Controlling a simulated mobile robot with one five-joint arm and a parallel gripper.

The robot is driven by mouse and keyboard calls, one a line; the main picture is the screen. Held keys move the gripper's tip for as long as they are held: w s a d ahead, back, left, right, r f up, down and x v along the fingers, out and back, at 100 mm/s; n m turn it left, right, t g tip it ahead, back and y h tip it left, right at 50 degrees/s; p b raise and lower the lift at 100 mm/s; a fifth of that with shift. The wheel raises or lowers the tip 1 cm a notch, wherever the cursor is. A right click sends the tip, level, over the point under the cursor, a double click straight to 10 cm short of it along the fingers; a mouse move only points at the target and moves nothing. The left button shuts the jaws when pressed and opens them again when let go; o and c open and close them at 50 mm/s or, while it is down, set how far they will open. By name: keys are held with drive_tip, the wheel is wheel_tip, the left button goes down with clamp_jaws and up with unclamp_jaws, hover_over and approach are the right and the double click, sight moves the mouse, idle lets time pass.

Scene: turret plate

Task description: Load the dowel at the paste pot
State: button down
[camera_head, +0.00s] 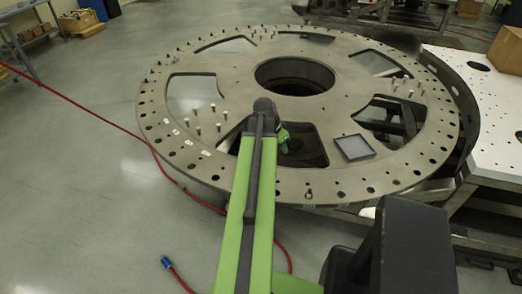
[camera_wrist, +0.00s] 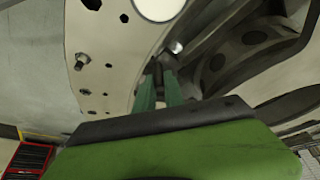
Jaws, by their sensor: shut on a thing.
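My gripper (camera_head: 283,137) is over the near part of the turret plate (camera_head: 330,187), above a cut-out opening, in the head view. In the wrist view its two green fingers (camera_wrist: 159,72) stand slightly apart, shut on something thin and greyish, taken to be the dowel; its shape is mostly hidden. A small pale round end (camera_wrist: 175,47) shows just beyond the fingertips. I cannot make out a paste pot in either view.
A shallow dark square tray (camera_head: 354,147) lies on the plate right of my gripper. Several upright pins (camera_head: 207,125) stand on the plate at left. A white perforated table (camera_head: 490,100) adjoins at right. A red hose (camera_head: 100,115) crosses the floor.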

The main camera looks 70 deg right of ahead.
drive_tip(key=w+a+m+g, duration=0.1)
drive_tip(key=w+a+m, duration=0.2)
drive_tip(key=w+a, duration=0.3)
drive_tip(key=shift+y, duration=0.4)
drive_tip(key=f+b, duration=0.3)
drive_tip(key=d+f+b, duration=0.1)
drive_tip(key=f+b, duration=0.1)
drive_tip(key=shift+w+f, duration=0.2)
drive_tip(key=shift+w, duration=0.1)
drive_tip(key=shift+a+f+b, duration=0.1)
drive_tip(key=shift+f+b, duration=0.35)
drive_tip(key=shift+b, duration=0.25)
idle(1.1)
wheel_tip(320, 180, up, 7)
drive_tip(key=p, duration=0.7)
drive_tip(key=shift+f, duration=0.15)
